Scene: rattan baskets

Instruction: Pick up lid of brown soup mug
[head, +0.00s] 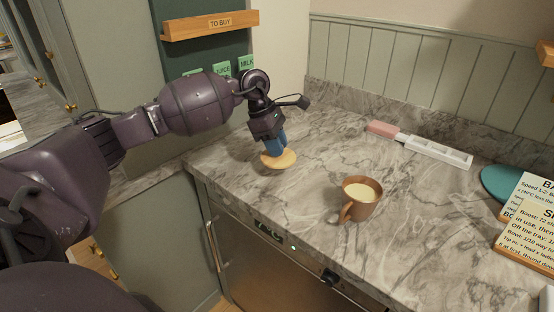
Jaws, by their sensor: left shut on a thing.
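The brown soup mug (360,205) stands upright and uncovered on the marble counter, with pale yellow soup inside and its handle toward the front left. The lid (279,160), a round tan wooden disc, is to the left of the mug. My left gripper (276,149) points down with its blue fingers shut on the lid's top, and they hide its middle. Whether the lid touches the counter or is just above it, I cannot tell. My right gripper is not in view.
A teal round plate (502,183) and boards with writing (528,230) are at the right. The marble counter (320,150) is clear between the lid and the mug. Its front edge drops to cabinets and an appliance.

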